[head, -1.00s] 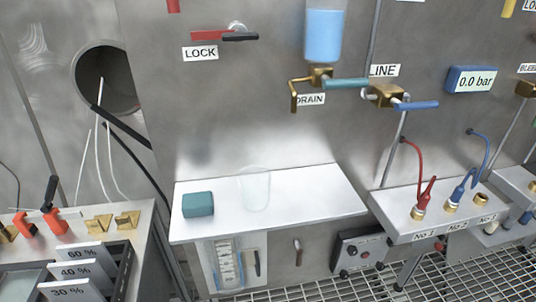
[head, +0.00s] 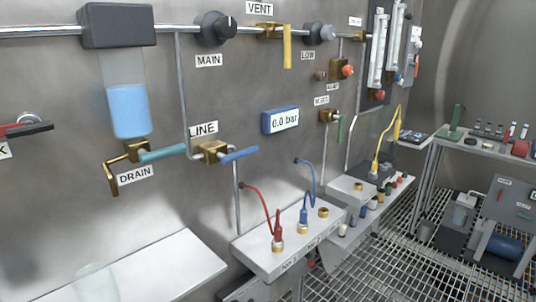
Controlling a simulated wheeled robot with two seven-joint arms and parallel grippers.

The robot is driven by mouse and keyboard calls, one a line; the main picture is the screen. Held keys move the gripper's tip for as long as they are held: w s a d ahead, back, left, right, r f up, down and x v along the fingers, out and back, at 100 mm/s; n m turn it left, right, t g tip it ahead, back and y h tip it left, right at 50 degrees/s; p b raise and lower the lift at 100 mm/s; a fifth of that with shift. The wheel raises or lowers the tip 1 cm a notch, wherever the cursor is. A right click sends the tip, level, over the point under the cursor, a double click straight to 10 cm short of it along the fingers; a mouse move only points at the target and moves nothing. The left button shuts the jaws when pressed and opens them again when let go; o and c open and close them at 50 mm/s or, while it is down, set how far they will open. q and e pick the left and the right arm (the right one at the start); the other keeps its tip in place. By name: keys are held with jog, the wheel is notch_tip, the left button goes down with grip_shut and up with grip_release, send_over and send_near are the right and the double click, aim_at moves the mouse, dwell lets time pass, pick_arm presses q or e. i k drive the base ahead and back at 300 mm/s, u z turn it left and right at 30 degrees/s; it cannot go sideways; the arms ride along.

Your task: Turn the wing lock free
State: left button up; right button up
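A lock handle (head: 30,128) with a red part and a black grip sits on the steel wall at the left edge of the head view. Its red part is cut by the frame edge, and only the last letter of its label shows. I cannot tell whether this handle is the wing lock. Neither of my grippers is in view.
A tank with blue liquid (head: 129,110) hangs above the brass drain valve (head: 125,152). The line valve (head: 213,152) has a blue lever. The display (head: 280,120) reads 0.0 bar. A white shelf (head: 150,268) and a socket bench (head: 262,254) jut out below.

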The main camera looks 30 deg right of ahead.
aim_at(18, 130)
jog(key=z, duration=0.95)
jog(key=k, duration=0.65)
jog(key=u, duration=1.2)
jog(key=i, duration=0.55)
jog(key=u, duration=0.05)
